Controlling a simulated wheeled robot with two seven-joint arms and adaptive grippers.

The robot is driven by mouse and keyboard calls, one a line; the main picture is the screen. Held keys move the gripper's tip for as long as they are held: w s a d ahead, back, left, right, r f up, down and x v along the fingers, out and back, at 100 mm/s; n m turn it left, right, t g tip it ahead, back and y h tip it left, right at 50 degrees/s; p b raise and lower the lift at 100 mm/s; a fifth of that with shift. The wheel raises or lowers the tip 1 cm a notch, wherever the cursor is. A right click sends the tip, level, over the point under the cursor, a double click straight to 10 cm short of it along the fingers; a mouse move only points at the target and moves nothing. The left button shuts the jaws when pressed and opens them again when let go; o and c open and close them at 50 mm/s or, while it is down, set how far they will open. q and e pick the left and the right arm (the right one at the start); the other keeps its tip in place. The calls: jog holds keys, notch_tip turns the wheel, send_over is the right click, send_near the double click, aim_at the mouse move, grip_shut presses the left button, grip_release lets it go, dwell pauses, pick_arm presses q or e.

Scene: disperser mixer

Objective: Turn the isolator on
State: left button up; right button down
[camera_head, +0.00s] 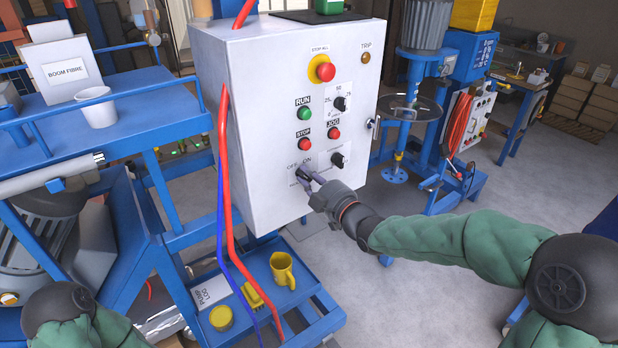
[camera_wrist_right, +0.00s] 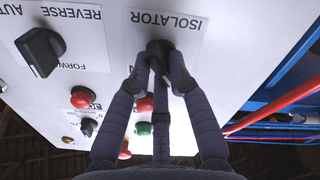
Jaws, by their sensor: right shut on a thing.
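The isolator is a black rotary knob (camera_wrist_right: 157,50) on a white label marked ISOLATOR, low on the white control box (camera_head: 270,120). In the head view its label reads OFF and ON, and my gripper mostly hides the knob. My right gripper (camera_head: 307,177) is at the knob with its fingers on either side of it, shut on it; it also shows in the right wrist view (camera_wrist_right: 158,75). The knob's exact pointing angle is hard to tell behind the fingers. My left gripper is out of view; only part of my left arm shows at the lower left.
Red and blue hoses (camera_head: 224,160) run down the box's left edge. A yellow jug (camera_head: 283,270) stands on the blue shelf below.

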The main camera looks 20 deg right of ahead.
jog(key=shift+m, duration=0.3)
jog(key=m+b, duration=0.1)
jog(key=m, duration=0.2)
jog(key=shift+f, duration=0.1)
jog(key=m, duration=0.6)
jog(key=m+p, duration=0.1)
jog(key=m, duration=0.5)
jog(key=shift+d+f, duration=0.15)
jog(key=shift+d, duration=0.05)
dwell(0.3)
jog(key=c, duration=1.1)
grip_release()
jog(key=shift+w, duration=0.1)
jog(key=shift+c, duration=0.2)
